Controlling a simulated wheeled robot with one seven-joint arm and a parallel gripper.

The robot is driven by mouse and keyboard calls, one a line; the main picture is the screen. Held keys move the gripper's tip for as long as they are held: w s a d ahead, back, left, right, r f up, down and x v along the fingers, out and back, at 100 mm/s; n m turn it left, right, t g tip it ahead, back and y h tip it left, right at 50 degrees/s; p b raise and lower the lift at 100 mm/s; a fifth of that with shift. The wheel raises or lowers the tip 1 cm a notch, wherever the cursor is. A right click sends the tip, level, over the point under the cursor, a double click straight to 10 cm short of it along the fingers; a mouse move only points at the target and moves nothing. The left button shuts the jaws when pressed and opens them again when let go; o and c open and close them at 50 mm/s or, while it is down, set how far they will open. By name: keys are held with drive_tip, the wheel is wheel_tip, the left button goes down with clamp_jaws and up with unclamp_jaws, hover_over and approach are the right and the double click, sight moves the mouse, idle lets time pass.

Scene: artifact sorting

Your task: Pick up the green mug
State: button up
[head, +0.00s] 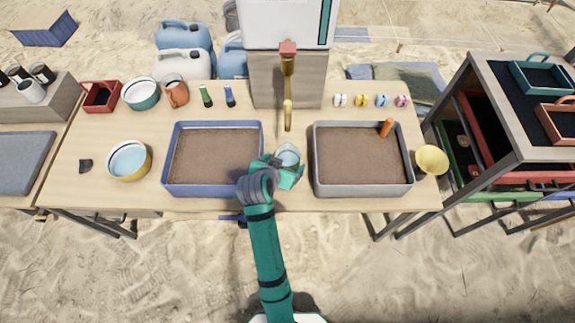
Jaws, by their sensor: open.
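The green mug (288,154) appears as a small round greenish cup with a pale inside. It stands on the table between the blue-rimmed tray and the grey-rimmed tray, near the front edge. My gripper (285,169) is right at the mug, reaching in from the front with its teal fingers open. The gripper and wrist hide the mug's near side and lower part. I cannot tell whether the fingers touch it or how far they reach around it.
A blue tray (167,165) and a grey tray (317,175), both soil-filled, flank my gripper closely. A brass-coloured faucet (288,90) stands behind. Dark shelving (510,140) stands right.

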sight(291, 157)
drive_tip(key=shift+x, duration=3.25)
drive_tip(key=shift+d+r, duration=0.1)
drive_tip(key=shift+d, duration=0.1)
drive_tip(key=shift+c, duration=0.7)
drive_tip(key=c, duration=1)
